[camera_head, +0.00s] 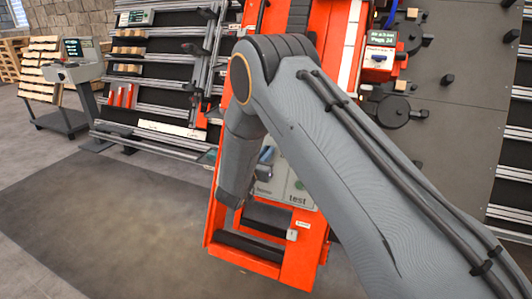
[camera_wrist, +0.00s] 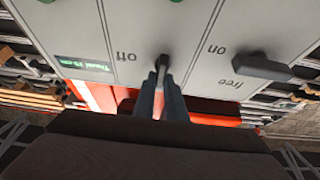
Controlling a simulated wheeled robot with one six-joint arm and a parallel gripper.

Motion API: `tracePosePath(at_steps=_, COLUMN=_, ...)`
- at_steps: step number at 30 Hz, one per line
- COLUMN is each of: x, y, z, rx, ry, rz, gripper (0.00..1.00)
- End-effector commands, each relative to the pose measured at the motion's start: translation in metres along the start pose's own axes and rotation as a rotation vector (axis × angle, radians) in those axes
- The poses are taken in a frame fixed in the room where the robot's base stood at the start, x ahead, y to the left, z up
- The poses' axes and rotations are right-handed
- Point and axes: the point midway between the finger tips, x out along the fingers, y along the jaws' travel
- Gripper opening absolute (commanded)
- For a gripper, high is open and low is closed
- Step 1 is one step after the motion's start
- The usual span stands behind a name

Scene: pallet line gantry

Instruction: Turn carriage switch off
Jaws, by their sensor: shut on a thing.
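The grey control panel (camera_wrist: 135,25) fills the upper wrist view, with its lettering upside down. A dark switch handle (camera_wrist: 163,62) stands on it, with "off" printed to its left. My gripper (camera_wrist: 161,88) is shut on this handle, which points down the picture between the fingertips. I cannot read a "carriage" label. A second dark handle (camera_wrist: 262,67) lies crosswise to the right, with "on" and "free" printed near it.
A small green display (camera_wrist: 84,64) sits on the panel's left. The panel is in an orange frame (camera_head: 215,240) standing on open floor. An orange box with a screen (camera_head: 380,55) is at upper right. A console on a post (camera_head: 75,70) stands at left.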

Motion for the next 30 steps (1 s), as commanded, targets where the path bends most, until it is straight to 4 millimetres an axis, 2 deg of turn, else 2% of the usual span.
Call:
tracePosePath(at_steps=11, x=-0.0007, y=-0.0004, z=-0.0017, rx=-0.122, ry=0.0, rz=-0.065, gripper=0.0)
tracePosePath(at_steps=30, x=-0.0013, y=-0.0026, z=-0.0018, rx=-0.64, ry=0.0, rz=-0.342, gripper=0.0)
